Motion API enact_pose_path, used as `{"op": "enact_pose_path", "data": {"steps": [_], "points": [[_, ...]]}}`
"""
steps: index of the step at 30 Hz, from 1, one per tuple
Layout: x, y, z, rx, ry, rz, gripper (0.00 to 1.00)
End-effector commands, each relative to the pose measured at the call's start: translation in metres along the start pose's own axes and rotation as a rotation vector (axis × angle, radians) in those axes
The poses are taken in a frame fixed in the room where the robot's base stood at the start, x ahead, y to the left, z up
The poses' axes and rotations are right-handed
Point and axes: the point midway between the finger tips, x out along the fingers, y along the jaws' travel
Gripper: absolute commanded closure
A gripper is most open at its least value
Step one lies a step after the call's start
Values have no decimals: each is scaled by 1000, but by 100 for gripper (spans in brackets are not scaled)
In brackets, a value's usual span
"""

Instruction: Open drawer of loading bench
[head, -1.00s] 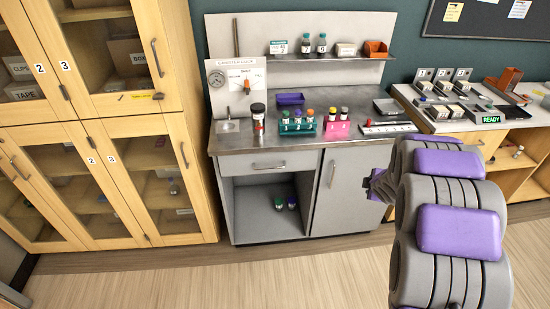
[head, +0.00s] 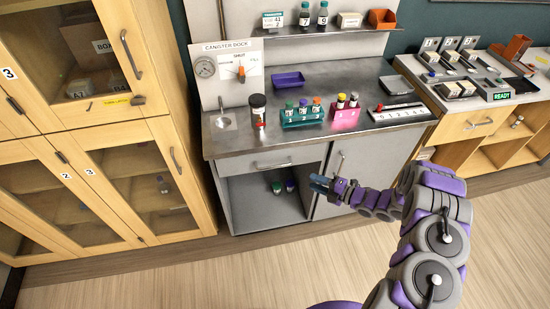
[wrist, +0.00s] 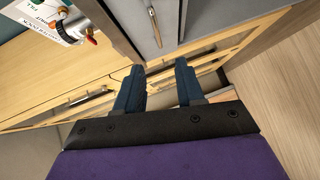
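The loading bench (head: 345,95) is grey with a steel top. Its drawer (head: 235,169) is shut under the left part of the top, with a horizontal bar handle (head: 272,166). My gripper (head: 318,184) is in front of the bench, to the right of and slightly below the drawer handle, apart from it. In the wrist view my gripper's two blue fingers (wrist: 158,85) are spread with nothing between them. A bar handle on a grey front (wrist: 154,22) shows beyond them; I cannot tell whether it is the drawer's or the door's.
An open shelf space (head: 245,195) with small bottles lies below the drawer, beside a grey door (head: 340,165). Racks of vials (head: 302,118) and a dark canister (head: 258,110) stand on top. A wooden cabinet (head: 150,135) is at left. The floor in front is clear.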

Motion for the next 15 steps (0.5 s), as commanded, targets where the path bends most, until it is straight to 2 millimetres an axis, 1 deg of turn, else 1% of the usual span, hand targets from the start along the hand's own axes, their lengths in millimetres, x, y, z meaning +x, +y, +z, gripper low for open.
{"op": "enact_pose_path", "data": {"steps": [2, 5, 8, 15], "points": [[-1, 0, -3, -3, 13, 22, 62], [4, -1, -5, -7, 20, 28, 62], [18, -1, -6, -8, 22, 24, 62], [68, -1, -10, -10, 21, 15, 62]]}}
